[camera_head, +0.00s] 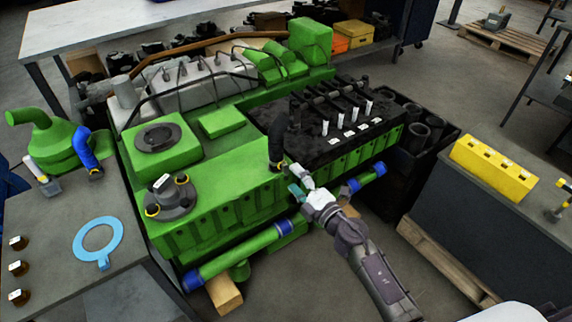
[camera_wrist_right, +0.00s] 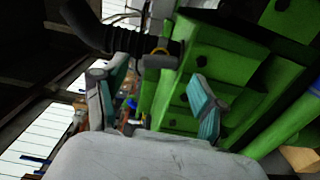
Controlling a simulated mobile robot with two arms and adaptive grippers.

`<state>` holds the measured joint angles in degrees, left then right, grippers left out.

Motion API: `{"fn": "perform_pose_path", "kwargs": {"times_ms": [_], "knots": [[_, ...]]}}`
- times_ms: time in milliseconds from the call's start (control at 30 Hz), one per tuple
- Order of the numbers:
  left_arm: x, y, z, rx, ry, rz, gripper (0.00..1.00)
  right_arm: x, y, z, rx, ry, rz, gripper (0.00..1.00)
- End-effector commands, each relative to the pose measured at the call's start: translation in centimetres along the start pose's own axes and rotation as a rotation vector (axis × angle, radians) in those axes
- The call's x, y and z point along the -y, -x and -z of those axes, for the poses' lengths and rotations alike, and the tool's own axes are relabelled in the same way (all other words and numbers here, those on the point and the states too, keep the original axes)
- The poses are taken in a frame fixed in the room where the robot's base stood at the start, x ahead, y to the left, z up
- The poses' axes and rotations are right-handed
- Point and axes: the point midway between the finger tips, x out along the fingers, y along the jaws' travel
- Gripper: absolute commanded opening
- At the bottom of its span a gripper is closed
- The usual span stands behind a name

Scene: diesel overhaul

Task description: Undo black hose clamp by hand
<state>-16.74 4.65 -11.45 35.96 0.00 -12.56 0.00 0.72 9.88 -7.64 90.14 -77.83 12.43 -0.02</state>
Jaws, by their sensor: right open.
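A black hose (camera_head: 281,128) rises upright beside the green engine block, at the near edge of its black top. A clamp with a yellow ring (camera_head: 276,166) sits around the hose's lower end. My right gripper (camera_head: 298,182) is just right of and below the clamp, open and empty. In the right wrist view the ribbed hose (camera_wrist_right: 112,38) crosses the top left, and the clamp's yellow ring (camera_wrist_right: 160,51) lies beyond the two teal-padded fingers of the gripper (camera_wrist_right: 152,92). The fingers are spread apart; I cannot tell if either touches the clamp. My left gripper is out of view.
The green engine (camera_head: 225,170) fills the middle. A green pipe with blue ends (camera_head: 240,253) lies along its near side. A left bench (camera_head: 60,240) holds a blue ring (camera_head: 98,240) and a green part (camera_head: 50,145). A yellow block (camera_head: 493,168) stands on the right bench.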

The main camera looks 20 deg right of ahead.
Motion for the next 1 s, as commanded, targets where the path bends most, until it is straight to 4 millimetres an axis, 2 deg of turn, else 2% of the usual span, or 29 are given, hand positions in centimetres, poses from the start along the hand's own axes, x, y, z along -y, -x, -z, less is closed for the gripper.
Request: {"fn": "perform_pose_path", "kwargs": {"times_ms": [33,200,300,600,700,1000], "knots": [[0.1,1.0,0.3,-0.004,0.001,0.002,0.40,-0.5,0.0,0.1,0.002,-0.123,0.001,0.71],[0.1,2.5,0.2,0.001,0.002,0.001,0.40,-0.4,0.0,0.0,0.003,-0.544,0.001,0.71],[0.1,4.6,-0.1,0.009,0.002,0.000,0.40,-0.9,0.0,0.0,0.002,-0.763,0.004,0.71],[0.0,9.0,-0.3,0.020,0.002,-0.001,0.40,-0.7,0.0,-0.1,0.003,-1.352,0.003,0.71],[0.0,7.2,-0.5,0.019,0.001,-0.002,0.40,0.2,-1.7,-0.1,-0.003,-1.349,-0.001,0.71],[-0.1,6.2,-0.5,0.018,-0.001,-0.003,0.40,0.2,-4.7,0.0,0.001,-1.345,0.000,0.71]]}}
